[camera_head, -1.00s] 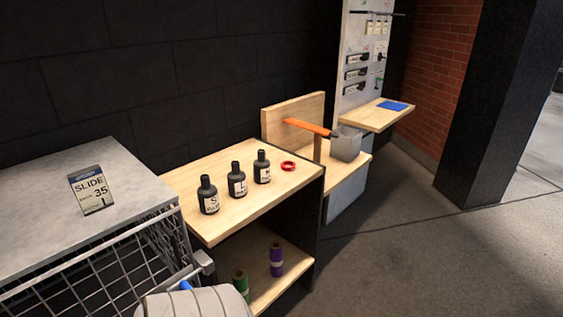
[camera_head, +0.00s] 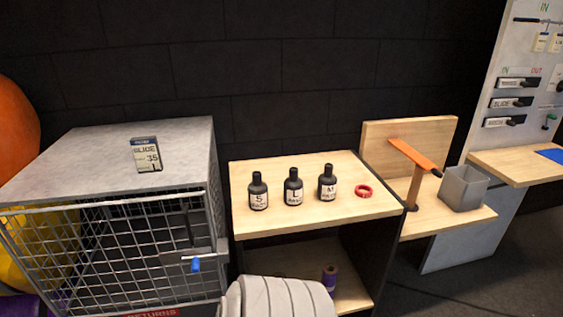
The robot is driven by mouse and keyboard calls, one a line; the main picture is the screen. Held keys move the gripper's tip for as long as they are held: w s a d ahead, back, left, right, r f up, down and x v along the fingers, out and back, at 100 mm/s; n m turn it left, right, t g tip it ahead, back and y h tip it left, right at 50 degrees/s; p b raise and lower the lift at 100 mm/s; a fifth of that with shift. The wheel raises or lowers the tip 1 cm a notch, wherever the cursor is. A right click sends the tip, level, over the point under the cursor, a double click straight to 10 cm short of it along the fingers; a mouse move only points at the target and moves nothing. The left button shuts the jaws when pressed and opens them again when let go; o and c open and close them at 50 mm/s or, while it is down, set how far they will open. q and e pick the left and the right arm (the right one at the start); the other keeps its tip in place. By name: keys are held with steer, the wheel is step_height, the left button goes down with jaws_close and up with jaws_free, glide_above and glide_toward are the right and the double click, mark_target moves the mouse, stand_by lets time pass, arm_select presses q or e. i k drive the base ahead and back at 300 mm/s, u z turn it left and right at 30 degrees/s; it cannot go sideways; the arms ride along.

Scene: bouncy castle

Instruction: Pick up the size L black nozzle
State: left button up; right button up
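Three black bottle-shaped nozzles stand upright in a row on a light wooden shelf unit (camera_head: 375,207). The size L nozzle (camera_head: 293,188) is in the middle, with a white label reading L. The S nozzle (camera_head: 258,192) stands to its left and the M nozzle (camera_head: 328,184) to its right. Nothing touches the L nozzle. A pale rounded part at the bottom of the view looks like my own body. Neither of my grippers shows.
A red ring (camera_head: 363,191) lies right of the nozzles. A purple roll (camera_head: 329,279) is on the lower shelf. A grey bin (camera_head: 464,188) and an orange-topped post (camera_head: 415,158) stand right.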

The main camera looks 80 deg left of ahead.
mark_target(293, 185)
steer(key=u, duration=0.95)
steer(key=i, duration=0.85)
steer(key=u, duration=0.95)
